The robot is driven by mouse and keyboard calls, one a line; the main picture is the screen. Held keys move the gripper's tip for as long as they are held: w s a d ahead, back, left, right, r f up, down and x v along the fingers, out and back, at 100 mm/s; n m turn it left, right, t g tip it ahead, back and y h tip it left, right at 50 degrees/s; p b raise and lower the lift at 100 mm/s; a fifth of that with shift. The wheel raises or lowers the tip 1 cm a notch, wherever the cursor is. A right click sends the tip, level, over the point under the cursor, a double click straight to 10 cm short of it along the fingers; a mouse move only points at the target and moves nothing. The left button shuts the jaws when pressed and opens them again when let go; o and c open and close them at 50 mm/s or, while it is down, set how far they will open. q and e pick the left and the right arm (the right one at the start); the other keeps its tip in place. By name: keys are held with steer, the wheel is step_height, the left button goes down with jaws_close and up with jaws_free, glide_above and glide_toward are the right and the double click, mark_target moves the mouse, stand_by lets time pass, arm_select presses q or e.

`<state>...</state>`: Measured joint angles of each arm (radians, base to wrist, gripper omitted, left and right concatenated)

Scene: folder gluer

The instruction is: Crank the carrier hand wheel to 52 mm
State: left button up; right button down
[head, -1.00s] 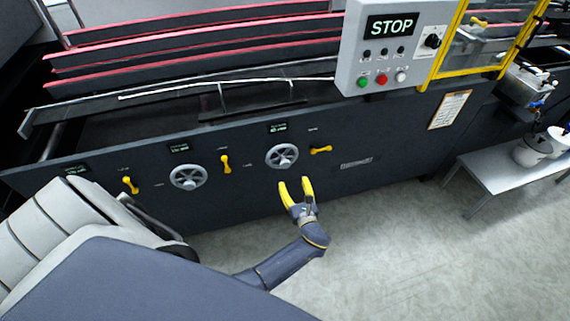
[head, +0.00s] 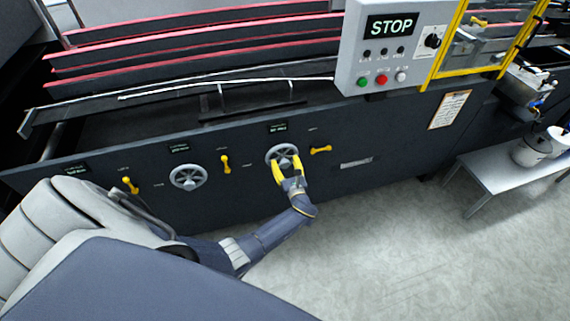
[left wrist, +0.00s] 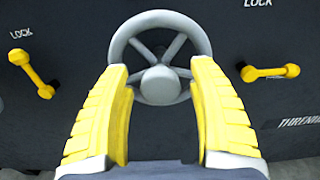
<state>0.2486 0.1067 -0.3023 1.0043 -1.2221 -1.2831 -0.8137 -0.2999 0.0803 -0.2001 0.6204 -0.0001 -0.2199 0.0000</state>
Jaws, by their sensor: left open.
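A grey spoked hand wheel (head: 283,155) sits on the dark machine front, right of the middle, under a small lit display (head: 277,128) too small to read. My left gripper (head: 287,168) is at this wheel, open, with its yellow fingers at the lower part of the rim. In the left wrist view the wheel (left wrist: 160,48) stands ahead, its hub (left wrist: 160,85) between the two fingers of the gripper (left wrist: 161,95). I cannot tell whether the fingers touch the rim. A second hand wheel (head: 188,177) is to the left. My right gripper is not in view.
Yellow lock levers flank the wheel, one at left (head: 225,164) and one at right (head: 321,150). Another yellow lever (head: 130,185) is farther left. A control box (head: 390,50) reading STOP is above right. A low bench (head: 515,168) stands at right; the floor (head: 400,250) in front is clear.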

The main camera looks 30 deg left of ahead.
arm_select(q)
steer(key=shift+c, duration=0.3)
jaws_close()
stand_by(0.3)
